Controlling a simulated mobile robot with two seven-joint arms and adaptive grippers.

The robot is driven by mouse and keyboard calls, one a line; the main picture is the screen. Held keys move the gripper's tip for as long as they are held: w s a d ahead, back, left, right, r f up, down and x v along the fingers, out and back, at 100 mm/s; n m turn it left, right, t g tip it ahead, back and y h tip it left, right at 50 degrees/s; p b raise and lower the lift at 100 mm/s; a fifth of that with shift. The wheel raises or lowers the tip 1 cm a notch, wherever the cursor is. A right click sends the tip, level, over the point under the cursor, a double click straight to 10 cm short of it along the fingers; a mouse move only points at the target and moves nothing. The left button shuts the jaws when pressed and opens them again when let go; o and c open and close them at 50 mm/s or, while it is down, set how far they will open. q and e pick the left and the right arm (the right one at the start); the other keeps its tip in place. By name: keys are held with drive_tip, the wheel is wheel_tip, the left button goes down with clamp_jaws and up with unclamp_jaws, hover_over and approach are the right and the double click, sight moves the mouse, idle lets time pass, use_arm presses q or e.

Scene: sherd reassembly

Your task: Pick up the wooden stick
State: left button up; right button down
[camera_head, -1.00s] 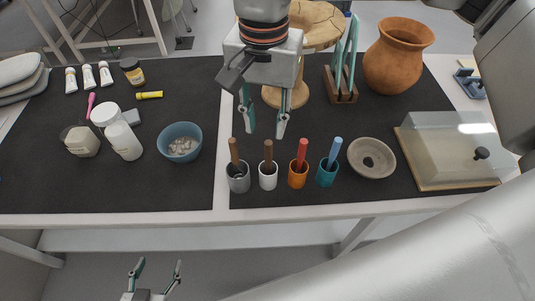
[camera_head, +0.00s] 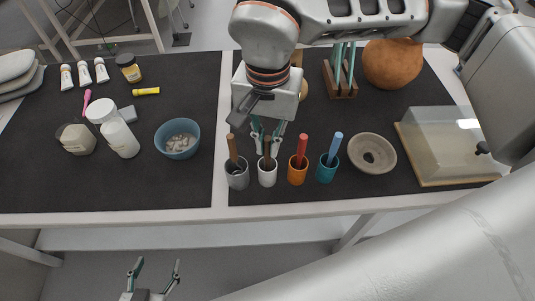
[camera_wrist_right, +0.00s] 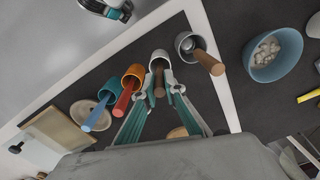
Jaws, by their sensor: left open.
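A brown wooden stick (camera_head: 267,147) stands in a white cup (camera_head: 267,177); it also shows in the right wrist view (camera_wrist_right: 159,82). A second brown stick (camera_head: 233,148) leans in the grey metal cup (camera_head: 237,176) to its left. My right gripper (camera_head: 267,148) is down at the white cup, its fingers drawn in on either side of that cup's stick. In the right wrist view the fingertips (camera_wrist_right: 160,86) close in on it, and the stick is still inside the cup. My left gripper (camera_head: 153,277) is open and empty, low in front of the table.
An orange cup (camera_head: 298,174) with a red stick and a teal cup (camera_head: 327,172) with a blue stick stand close to the right. A grey ring-shaped dish (camera_head: 372,168) and a clear-lidded box (camera_head: 440,140) lie further right. A blue bowl (camera_head: 177,150) holds sherds.

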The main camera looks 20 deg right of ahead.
drive_tip(key=shift+r, duration=0.15)
use_arm(q)
drive_tip(key=shift+s+d+r+p, duration=0.2)
drive_tip(key=shift+r+p, duration=0.2)
drive_tip(key=shift+p, duration=0.25)
drive_tip(key=shift+s+d+r+p, duration=0.15)
drive_tip(key=shift+r+p, duration=0.25)
drive_tip(key=shift+p, duration=0.25)
use_arm(e)
wheel_tip(320, 180, up, 20)
use_arm(q)
drive_tip(key=shift+w+r, duration=0.1)
drive_tip(key=shift+w, duration=0.2)
